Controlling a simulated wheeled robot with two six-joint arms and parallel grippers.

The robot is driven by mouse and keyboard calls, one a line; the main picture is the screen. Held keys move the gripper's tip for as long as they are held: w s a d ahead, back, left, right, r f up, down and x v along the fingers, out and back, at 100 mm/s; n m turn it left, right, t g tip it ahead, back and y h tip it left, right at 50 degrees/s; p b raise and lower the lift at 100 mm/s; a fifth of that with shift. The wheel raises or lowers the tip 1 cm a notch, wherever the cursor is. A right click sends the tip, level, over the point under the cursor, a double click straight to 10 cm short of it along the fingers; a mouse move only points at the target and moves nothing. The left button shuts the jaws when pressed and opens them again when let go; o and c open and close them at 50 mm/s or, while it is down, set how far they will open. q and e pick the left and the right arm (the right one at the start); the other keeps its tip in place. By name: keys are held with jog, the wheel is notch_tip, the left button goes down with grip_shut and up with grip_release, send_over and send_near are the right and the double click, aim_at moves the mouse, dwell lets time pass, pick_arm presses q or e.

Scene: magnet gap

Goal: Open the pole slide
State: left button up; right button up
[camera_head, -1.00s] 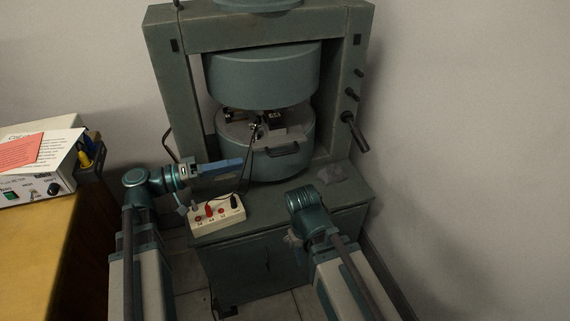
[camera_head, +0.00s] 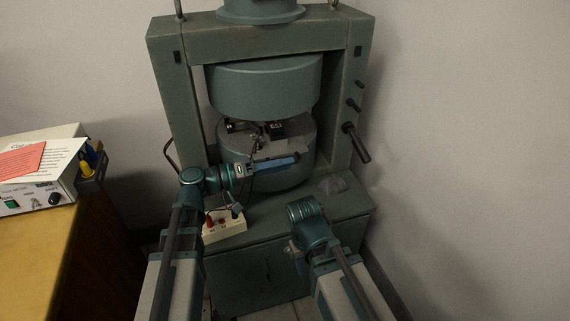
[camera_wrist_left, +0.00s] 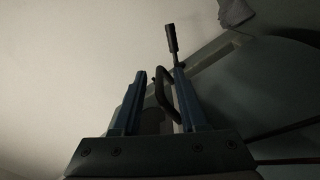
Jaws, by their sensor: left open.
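The pole slide's dark bar handle (camera_wrist_left: 163,92) shows in the left wrist view as a bent bar in the space between my left fingers. In the head view my gripper covers the handle at the front of the lower round pole (camera_head: 303,140). My left gripper (camera_head: 297,158) is open and points right across the pole's front; its blue fingers (camera_wrist_left: 160,75) stand apart in the wrist view. I cannot tell whether either finger touches the handle. My right arm's wrist (camera_head: 305,212) is at the lower right; its fingers are not clearly visible.
The magnet frame's posts (camera_head: 178,90) flank the poles. A black-handled lever (camera_head: 357,142) sticks out at the right. A white terminal box (camera_head: 226,226) with leads sits on the base ledge below my left arm. A desk with a power supply (camera_head: 40,200) stands left.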

pick_arm(q)
jog(key=shift+w+d, duration=0.15)
jog(key=shift+d, duration=0.35)
grip_shut()
dwell(1.2)
